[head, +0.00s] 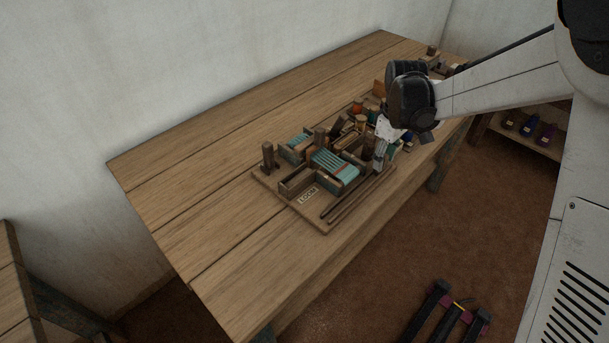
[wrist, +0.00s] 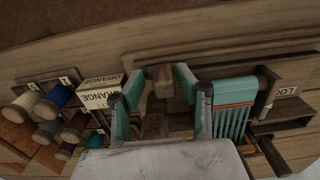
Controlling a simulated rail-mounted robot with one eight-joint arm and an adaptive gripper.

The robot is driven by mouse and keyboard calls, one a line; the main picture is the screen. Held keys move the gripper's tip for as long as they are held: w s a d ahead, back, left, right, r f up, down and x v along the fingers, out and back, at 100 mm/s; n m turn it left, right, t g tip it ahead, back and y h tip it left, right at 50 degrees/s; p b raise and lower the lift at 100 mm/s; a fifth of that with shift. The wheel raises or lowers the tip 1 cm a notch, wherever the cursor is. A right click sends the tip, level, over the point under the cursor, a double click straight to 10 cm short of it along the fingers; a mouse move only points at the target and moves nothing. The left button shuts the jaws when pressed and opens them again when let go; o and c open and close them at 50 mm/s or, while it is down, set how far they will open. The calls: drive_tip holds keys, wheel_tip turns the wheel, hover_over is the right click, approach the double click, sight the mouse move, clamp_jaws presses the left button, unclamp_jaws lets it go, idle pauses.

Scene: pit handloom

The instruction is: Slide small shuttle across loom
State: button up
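The small loom board (head: 326,222) lies on the table, with a LOOM label and teal warp threads (head: 333,163). The teal threads also show in the wrist view (wrist: 232,112), right of my fingers. My gripper (head: 380,152) is low over the board's right end, pointing down. In the wrist view its two teal-padded fingers (wrist: 163,108) stand well apart. A dark brown wooden piece (wrist: 155,118) shows between them; I cannot tell whether it is the shuttle or whether the fingers touch it. A small wooden block (wrist: 160,80) sits just beyond it. The shuttle is not clearly identifiable.
Several coloured spools (wrist: 47,103) and a box labelled ORANGE (wrist: 100,92) are beside my gripper. Upright wooden posts (head: 267,157) and two thin rods (head: 347,203) are on the board. The left part of the wooden table (head: 190,185) is clear.

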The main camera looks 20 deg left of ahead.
drive_tip(key=shift+o, duration=0.8)
drive_tip(key=shift+r+p, duration=1.55)
drive_tip(key=shift+r, duration=1.7)
